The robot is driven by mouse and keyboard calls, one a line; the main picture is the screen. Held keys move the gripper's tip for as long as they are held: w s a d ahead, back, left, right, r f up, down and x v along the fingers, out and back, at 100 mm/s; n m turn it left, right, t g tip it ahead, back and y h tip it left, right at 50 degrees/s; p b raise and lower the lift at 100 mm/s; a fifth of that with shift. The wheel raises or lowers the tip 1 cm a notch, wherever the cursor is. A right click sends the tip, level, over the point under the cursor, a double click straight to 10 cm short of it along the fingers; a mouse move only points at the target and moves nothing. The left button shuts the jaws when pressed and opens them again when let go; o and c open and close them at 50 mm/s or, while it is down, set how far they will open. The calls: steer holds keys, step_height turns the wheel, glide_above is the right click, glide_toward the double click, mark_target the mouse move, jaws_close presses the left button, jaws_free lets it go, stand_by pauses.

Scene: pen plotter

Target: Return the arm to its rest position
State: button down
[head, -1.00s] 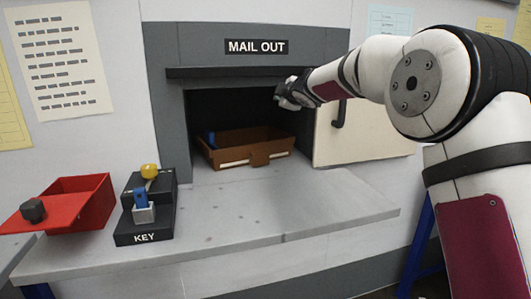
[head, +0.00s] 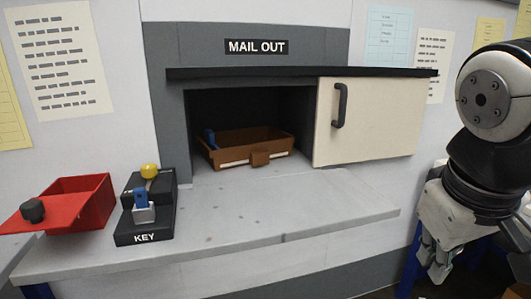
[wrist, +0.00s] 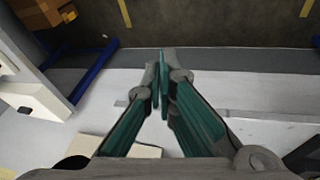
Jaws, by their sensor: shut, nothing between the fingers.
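My gripper (head: 438,262) hangs at the right of the head view, pointing down beside the shelf. In the wrist view its fingers (wrist: 161,75) meet at the tips and hold nothing. My arm is folded at the right edge, clear of the mail slot. The brown tray (head: 235,143) sits inside the dark MAIL OUT opening with a blue item at its left end. The cream sliding door (head: 368,122) stands to the right of the opening, which is uncovered.
A grey shelf (head: 300,218) runs below the opening and is mostly clear. A red box (head: 95,207) with a tilted lid and a black KEY stand (head: 163,222) holding blue and yellow pieces stand at its left. A blue leg (wrist: 92,72) shows in the wrist view.

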steer(key=s+a+f+m+g+y, duration=0.1)
steer(key=s+f, duration=0.2)
steer(key=s, duration=0.4)
steer(key=s+a+f+m+g+y, duration=0.1)
steer(key=s+a+f+g, duration=0.15)
steer(key=s, duration=0.45)
step_height(320, 180, up, 19)
steer(key=t+p, duration=0.4)
steer(key=p, duration=1.4)
steer(key=shift+w+d, duration=0.2)
steer(key=shift+w, duration=0.2)
